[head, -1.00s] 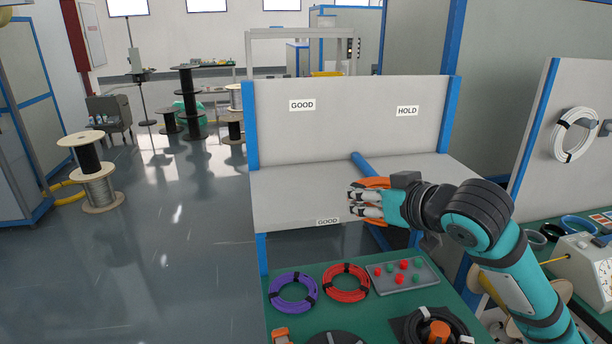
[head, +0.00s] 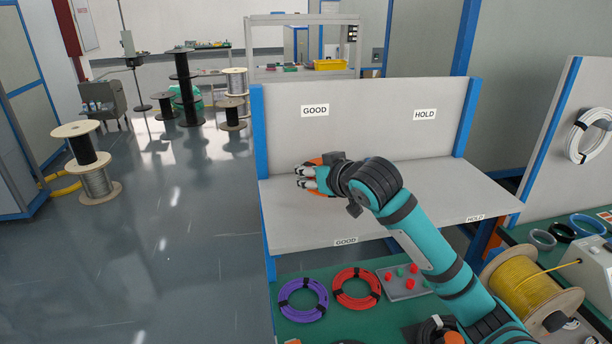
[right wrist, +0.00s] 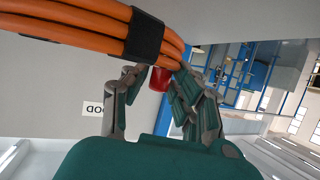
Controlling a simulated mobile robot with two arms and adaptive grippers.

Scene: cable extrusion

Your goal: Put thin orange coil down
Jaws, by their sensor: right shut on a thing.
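The orange coil shows mostly hidden behind my right gripper (head: 307,178) in the head view, over the GOOD side of the grey shelf (head: 420,205). In the right wrist view the orange coil (right wrist: 75,20) runs across the top left, its strands bound by a black band. My right gripper's fingers (right wrist: 165,85) are shut on it, and a small red part shows between them. I cannot tell whether the coil touches the shelf. My left gripper is not in view.
GOOD (head: 315,110) and HOLD (head: 425,115) labels mark the back panel (head: 370,130). The shelf's right half is clear. Below, purple (head: 303,317) and red coils (head: 342,296) lie on the green bench beside a grey tray (head: 400,294). A yellow cable spool (head: 525,285) stands at right.

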